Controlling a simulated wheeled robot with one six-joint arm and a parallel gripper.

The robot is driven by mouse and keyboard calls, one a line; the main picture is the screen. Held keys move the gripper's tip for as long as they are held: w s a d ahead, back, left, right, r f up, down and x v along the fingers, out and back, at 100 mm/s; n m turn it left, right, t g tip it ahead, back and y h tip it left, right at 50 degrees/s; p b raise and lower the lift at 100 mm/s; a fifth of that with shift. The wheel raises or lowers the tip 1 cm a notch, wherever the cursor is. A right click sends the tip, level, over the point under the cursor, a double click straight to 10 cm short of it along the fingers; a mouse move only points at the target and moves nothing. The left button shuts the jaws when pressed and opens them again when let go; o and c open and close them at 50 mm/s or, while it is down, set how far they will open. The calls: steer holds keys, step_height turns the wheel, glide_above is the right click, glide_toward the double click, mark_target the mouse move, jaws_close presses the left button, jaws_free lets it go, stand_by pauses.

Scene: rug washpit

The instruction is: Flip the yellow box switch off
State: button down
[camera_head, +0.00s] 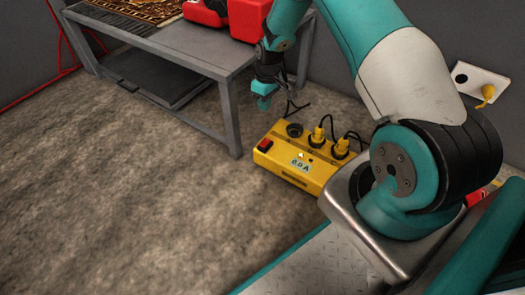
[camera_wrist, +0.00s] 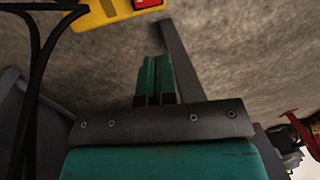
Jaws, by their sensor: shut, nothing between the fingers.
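The yellow box (camera_head: 292,172) sits on the floor between the grey table and my base. Its red switch (camera_head: 265,145) is at the left end of its top; I cannot tell which way the rocker is tipped. Yellow plugs (camera_head: 318,135) with black cables stand in its sockets. My gripper (camera_head: 263,104) is shut and empty, above and behind the box's left part, apart from it. In the wrist view the gripper's teal fingers (camera_wrist: 155,76) are together, and part of the yellow box (camera_wrist: 100,14) with the red switch (camera_wrist: 146,3) shows at the top edge.
A grey table (camera_head: 190,48) with red items (camera_head: 248,18) and a patterned rug (camera_head: 140,10) stands behind, its front leg near the box. A wall socket (camera_head: 478,82) with a yellow plug is at the right. Black cables (camera_wrist: 35,80) hang at the wrist view's left. The floor at left is clear.

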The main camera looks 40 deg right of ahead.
mark_target(262, 143)
steer(key=f+b, duration=0.3)
steer(key=f, duration=0.2)
steer(key=f+b, duration=0.3)
steer(key=f, duration=0.2)
steer(key=a+f+b, duration=0.1)
steer(key=f+b, duration=0.1)
steer(key=f, duration=0.4)
steer(key=shift+s+b, duration=0.4)
